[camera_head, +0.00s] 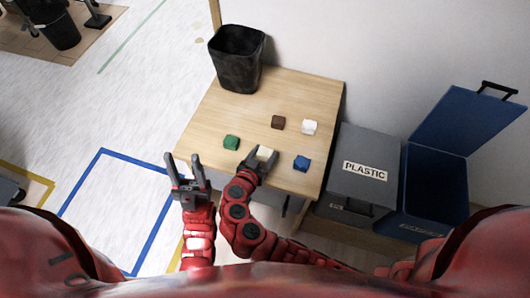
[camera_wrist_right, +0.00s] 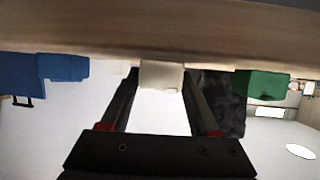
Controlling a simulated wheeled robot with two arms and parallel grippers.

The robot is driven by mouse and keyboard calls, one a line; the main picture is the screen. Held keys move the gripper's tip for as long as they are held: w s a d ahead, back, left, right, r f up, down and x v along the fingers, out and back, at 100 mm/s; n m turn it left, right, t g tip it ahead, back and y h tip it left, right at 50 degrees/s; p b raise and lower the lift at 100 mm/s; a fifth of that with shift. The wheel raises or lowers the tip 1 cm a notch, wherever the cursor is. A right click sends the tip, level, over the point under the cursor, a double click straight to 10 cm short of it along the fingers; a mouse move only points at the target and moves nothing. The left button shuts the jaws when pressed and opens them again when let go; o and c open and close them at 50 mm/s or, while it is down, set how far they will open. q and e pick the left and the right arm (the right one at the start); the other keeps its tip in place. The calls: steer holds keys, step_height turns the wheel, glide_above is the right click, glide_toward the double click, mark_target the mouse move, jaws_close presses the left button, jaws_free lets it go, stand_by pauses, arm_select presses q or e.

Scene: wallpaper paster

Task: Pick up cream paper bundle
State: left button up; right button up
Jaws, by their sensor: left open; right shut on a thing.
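The cream paper bundle (camera_head: 265,153) is a small block near the front middle of the wooden table. My right gripper (camera_head: 261,160) is shut on it, with one finger on each side. In the right wrist view the cream bundle (camera_wrist_right: 161,74) sits between the fingertips, close to the tabletop; I cannot tell whether it still touches the wood. My left gripper (camera_head: 186,171) is open and empty, beside the table's left front corner.
On the table (camera_head: 293,90) are green (camera_head: 231,142), brown (camera_head: 278,122), white (camera_head: 309,127) and blue (camera_head: 301,163) blocks. A black bin (camera_head: 237,60) stands at the back left. A grey plastic bin (camera_head: 362,170) and an open blue bin (camera_head: 436,185) stand on the right.

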steer(key=c, duration=0.4)
steer(key=shift+r, duration=0.15)
steer(key=shift+c, duration=0.2)
